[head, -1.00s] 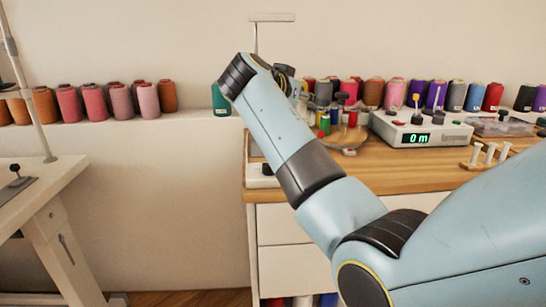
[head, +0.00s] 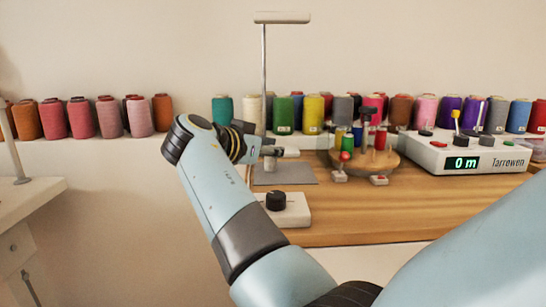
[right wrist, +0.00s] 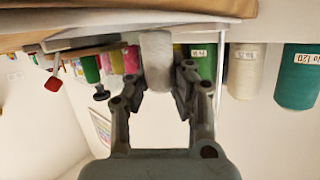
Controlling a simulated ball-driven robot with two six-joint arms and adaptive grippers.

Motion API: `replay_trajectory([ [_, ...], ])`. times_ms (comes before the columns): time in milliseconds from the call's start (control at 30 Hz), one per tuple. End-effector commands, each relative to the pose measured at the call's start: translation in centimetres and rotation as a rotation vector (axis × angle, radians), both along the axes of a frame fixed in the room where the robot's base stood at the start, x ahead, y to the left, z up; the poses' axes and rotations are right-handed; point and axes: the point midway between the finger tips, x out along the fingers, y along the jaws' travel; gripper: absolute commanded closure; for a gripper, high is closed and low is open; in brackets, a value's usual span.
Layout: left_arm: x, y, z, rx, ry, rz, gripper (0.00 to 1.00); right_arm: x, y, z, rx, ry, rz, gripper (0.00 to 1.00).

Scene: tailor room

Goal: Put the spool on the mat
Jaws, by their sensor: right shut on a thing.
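A pale grey spool (right wrist: 156,58) sits between the fingertips of my right gripper (right wrist: 157,75) in the right wrist view, where the scene appears upside down. The gripper is shut on it. In the head view my right gripper (head: 268,151) is small and partly hidden by my wrist, over the left part of the wooden table. The spool's outline is hard to make out there. The flat grey mat (head: 300,176) lies on the table just beneath the gripper. I cannot tell whether the spool touches the mat. My left gripper is in neither view.
A white box with a black knob (head: 289,208) stands in front of the mat. A thin lamp-like stand (head: 264,80) rises behind it. To the right are a round wooden spool holder (head: 378,160) and a white digital counter (head: 465,153). Thread cones line the back ledge.

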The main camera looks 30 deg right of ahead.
Motion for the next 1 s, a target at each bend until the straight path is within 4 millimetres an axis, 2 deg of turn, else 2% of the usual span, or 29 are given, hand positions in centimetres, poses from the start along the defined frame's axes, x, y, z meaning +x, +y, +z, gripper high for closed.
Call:
replay_trajectory([
  [33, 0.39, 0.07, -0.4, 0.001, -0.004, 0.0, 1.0, -0.09, 0.23, -0.73, 0.001, 0.002, -0.002, 1.0],
  [367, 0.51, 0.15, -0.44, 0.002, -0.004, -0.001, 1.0, -0.09, 0.2, -0.75, -0.001, 0.0, -0.003, 1.0],
  [400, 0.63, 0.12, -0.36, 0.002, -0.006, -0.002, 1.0, -0.1, 0.19, -0.67, -0.001, 0.0, -0.003, 0.81],
  [567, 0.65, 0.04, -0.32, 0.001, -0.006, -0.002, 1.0, -0.09, 0.19, -0.59, 0.0, -0.002, -0.003, 0.6],
  [900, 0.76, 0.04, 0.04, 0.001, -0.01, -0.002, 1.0, -0.08, 0.18, -0.06, 0.0, -0.002, -0.003, 0.59],
  [1000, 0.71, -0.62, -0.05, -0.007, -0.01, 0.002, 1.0, 0.01, -0.14, 0.07, 0.0, -0.002, 0.0, 0.59],
])
